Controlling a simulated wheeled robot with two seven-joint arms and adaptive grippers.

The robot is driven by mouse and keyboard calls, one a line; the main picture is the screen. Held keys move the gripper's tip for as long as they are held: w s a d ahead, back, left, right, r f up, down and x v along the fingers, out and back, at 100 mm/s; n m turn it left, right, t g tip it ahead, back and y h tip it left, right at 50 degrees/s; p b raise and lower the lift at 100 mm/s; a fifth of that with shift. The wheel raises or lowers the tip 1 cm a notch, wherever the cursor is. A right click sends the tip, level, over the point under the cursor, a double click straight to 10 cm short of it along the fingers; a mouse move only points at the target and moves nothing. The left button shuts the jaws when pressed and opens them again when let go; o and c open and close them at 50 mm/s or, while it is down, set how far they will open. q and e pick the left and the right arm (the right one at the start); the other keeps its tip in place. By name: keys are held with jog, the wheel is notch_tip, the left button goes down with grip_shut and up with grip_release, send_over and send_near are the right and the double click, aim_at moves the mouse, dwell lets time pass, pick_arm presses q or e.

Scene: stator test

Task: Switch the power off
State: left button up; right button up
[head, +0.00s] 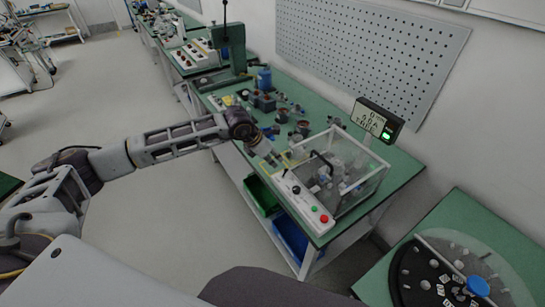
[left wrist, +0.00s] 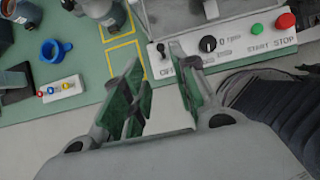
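A white control panel (head: 300,197) runs along the front of a clear test box on the green bench. In the left wrist view the panel (left wrist: 240,38) carries a black knob (left wrist: 208,44), a green START button (left wrist: 257,28) and a red STOP button (left wrist: 286,21). My right gripper is out of view.
The clear box (head: 350,180) stands behind the panel, with a small display (head: 377,118) at its back. Several motor parts lie left of it on the bench. Green (head: 261,195) and blue (head: 291,236) bins sit below. A turntable (head: 415,278) is at the lower right.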

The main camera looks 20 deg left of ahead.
pick_arm(q)
jog(key=shift+f, duration=0.1)
jog(key=shift+b+x, duration=1.4)
jog(key=shift+x, duration=1.55)
jog(key=shift+d+f, duration=0.1)
jog(key=shift+w+d+f+b, duration=0.15)
jog(key=shift+f+b, duration=0.15)
jog(key=shift+b, duration=0.45)
jog(key=shift+f, duration=0.1)
